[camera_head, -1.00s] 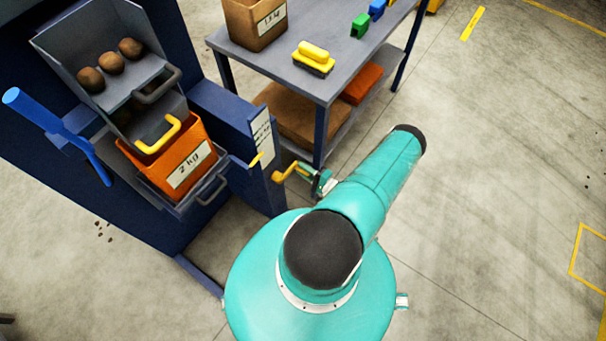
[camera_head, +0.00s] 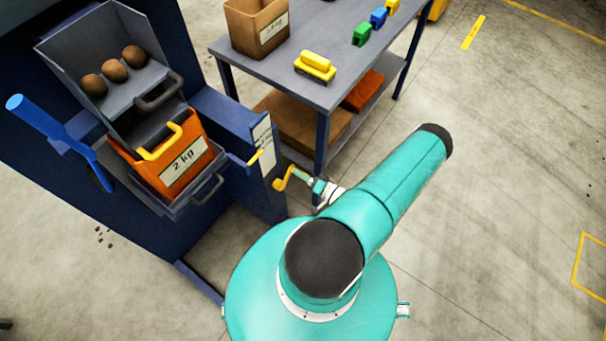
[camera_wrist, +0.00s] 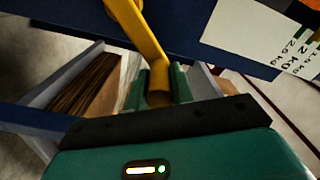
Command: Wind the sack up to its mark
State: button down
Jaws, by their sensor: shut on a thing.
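My gripper (camera_head: 319,187) is shut on the grip end of a yellow crank (camera_head: 281,183) at the right side of the blue machine. In the wrist view the crank's arm (camera_wrist: 143,35) runs down between the green fingers (camera_wrist: 158,85). An orange open-topped holder (camera_head: 198,150) labelled 2 kg sits in a grey cradle (camera_head: 208,190) under the chute; I take it for the sack. A yellow pointer (camera_head: 255,158) stands beside a white scale label (camera_head: 263,135). The scale's markings are too small to read in the head view.
A grey hopper (camera_head: 120,85) holds several potatoes (camera_head: 115,70). A blue lever (camera_head: 60,140) is at left. The workbench (camera_head: 310,95) carries a brown bin (camera_head: 243,32), a yellow brush (camera_head: 315,65) and coloured blocks. Its leg is close behind my gripper. Floor at right is clear.

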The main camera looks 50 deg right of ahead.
jog(key=shift+a+r, duration=0.35)
jog(key=shift+a, duration=0.35)
jog(key=c, duration=1.2)
grip_release()
jog(key=shift+s, duration=0.1)
jog(key=shift+s, duration=0.25)
jog(key=s, duration=1.3)
jog(key=shift+d, duration=0.3)
